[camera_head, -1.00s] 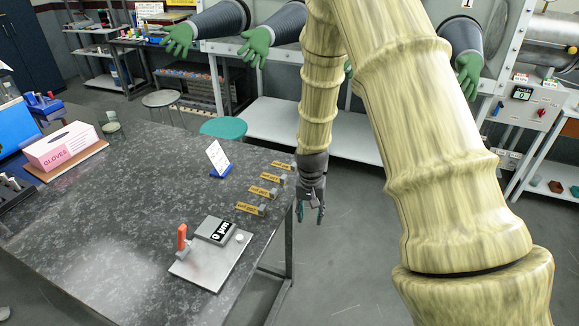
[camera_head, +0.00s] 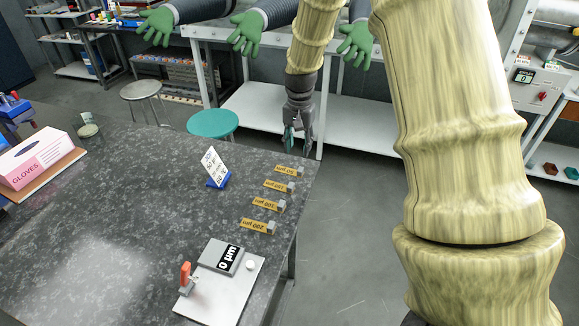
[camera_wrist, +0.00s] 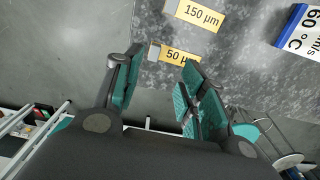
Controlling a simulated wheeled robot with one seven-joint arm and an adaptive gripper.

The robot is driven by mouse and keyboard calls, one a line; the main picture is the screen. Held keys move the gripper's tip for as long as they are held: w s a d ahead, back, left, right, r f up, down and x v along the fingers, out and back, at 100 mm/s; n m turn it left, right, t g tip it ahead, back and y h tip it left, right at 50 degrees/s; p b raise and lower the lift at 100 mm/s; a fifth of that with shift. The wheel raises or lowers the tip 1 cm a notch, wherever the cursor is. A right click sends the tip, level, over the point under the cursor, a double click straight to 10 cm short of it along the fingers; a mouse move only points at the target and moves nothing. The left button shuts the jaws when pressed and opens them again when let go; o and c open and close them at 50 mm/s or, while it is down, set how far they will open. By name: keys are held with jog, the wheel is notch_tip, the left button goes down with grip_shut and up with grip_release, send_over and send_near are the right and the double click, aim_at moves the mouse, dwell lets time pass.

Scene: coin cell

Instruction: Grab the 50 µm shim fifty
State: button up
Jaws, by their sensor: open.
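The 50 µm shim (camera_head: 287,171) is a yellow strip labelled 50 µm with a small grey block at its right end. It lies flat by the far right corner of the dark table. In the wrist view the shim (camera_wrist: 180,56) lies just ahead of the fingertips, its right part partly hidden by a finger. My gripper (camera_head: 298,148) points down, its teal-padded fingers open and empty. In the head view it appears just behind the shim, near the table's far edge. It also shows in the wrist view (camera_wrist: 157,82), with the fingers spread apart.
The 150 µm shim (camera_head: 279,186), 100 µm shim (camera_head: 267,205) and 200 µm shim (camera_head: 257,226) lie in a row toward me. A blue-based card stand (camera_head: 217,170) is to their left. A gauge plate (camera_head: 238,290) reads 0 µm. A teal stool (camera_head: 213,124) stands beyond the table.

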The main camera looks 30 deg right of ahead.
aim_at(300, 170)
jog(key=shift+s+d+f+p, duration=0.2)
jog(key=shift+s+f+p, duration=0.1)
jog(key=shift+s+f, duration=0.45)
jog(key=shift+w+d+f, duration=0.1)
jog(key=shift+w+f, duration=0.15)
jog(key=shift+f, duration=0.35)
jog(key=shift+w+d+f, duration=0.1)
jog(key=shift+w+f, duration=0.1)
jog(key=shift+f, duration=0.4)
jog(key=shift+w+f, duration=0.2)
jog(key=shift+f, duration=0.1)
jog(key=shift+s+a+p, duration=0.1)
jog(key=shift+s+p, duration=0.2)
jog(key=shift+p, duration=0.05)
jog(key=shift+s+f, duration=0.1)
jog(key=shift+f, duration=0.1)
jog(key=f+p, duration=0.2)
jog(key=f, duration=0.1)
jog(key=shift+w, duration=0.3)
jog(key=shift+f, duration=0.8)
jog(key=shift+s, duration=0.1)
jog(key=c, duration=0.9)
